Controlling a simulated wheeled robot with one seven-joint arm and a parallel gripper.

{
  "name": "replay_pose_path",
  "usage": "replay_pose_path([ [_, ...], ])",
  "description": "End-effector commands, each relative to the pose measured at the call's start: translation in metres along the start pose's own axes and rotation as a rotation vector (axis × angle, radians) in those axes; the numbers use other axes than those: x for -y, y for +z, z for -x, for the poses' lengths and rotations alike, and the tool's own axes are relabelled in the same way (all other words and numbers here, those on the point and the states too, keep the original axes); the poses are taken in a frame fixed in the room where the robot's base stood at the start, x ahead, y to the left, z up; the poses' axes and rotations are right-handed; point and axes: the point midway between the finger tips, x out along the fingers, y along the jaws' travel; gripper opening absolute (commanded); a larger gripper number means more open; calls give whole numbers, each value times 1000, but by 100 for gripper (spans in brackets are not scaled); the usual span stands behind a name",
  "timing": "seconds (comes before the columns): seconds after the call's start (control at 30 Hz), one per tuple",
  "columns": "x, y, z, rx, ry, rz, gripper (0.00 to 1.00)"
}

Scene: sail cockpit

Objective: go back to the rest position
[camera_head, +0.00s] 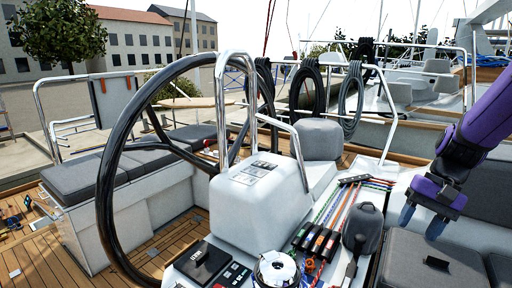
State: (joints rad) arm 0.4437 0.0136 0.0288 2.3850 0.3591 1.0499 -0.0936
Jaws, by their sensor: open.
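My gripper (421,222) is at the right of the head view, at the end of my purple arm. Its two blue-grey fingers point down and stand apart, with nothing between them. It hangs to the right of the console and appears to be above or in front of the dark grey seat or locker top (430,262). A dark grey winch-like object (363,230) stands on the console to the left of my gripper, apart from it.
A big black steering wheel (106,190) and a white pedestal (247,205) fill the middle. Coloured ropes and clutches (327,240), a white round item (276,269) and a black box (203,262) crowd the console. A steel rail (386,120) rises behind. Wooden deck (165,240) shows at left.

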Motion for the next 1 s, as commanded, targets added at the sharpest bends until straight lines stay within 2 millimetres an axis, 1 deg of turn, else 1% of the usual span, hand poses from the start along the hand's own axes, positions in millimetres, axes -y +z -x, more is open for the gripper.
replay_pose_path([
  [0.03,7,11,8,-39,23,43,52],
  [0.1,14,23,16,-88,52,93,52],
  [0.4,37,80,48,-302,151,304,52],
  [0.6,43,118,66,-453,194,441,52],
  [0.73,44,141,74,-548,209,521,52],
  [0.9,43,161,82,-634,218,591,52],
  [1.0,42,166,84,-660,220,610,52],
])
